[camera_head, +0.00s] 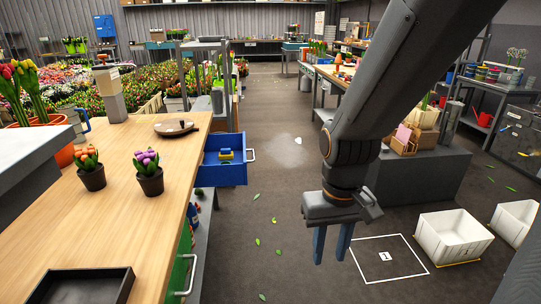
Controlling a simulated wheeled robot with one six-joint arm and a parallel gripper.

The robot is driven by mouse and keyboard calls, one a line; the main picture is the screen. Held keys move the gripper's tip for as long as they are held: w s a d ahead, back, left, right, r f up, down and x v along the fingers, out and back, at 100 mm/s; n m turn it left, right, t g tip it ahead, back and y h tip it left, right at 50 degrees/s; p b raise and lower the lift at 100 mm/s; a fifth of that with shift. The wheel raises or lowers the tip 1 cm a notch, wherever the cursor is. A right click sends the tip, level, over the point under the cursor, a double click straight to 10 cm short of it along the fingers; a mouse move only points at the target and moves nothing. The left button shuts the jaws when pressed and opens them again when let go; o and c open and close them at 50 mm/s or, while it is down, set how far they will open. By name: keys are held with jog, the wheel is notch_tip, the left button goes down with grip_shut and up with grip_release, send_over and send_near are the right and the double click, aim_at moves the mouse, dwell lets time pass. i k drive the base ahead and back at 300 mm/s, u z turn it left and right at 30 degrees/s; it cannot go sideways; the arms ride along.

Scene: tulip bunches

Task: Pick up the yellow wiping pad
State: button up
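White crates (453,238) stand on the floor at right beside a white-outlined square.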

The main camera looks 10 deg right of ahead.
aim_at(225, 154)
jog(key=z, duration=1.45)
jog(key=i, duration=1.6)
jog(key=u, duration=2.35)
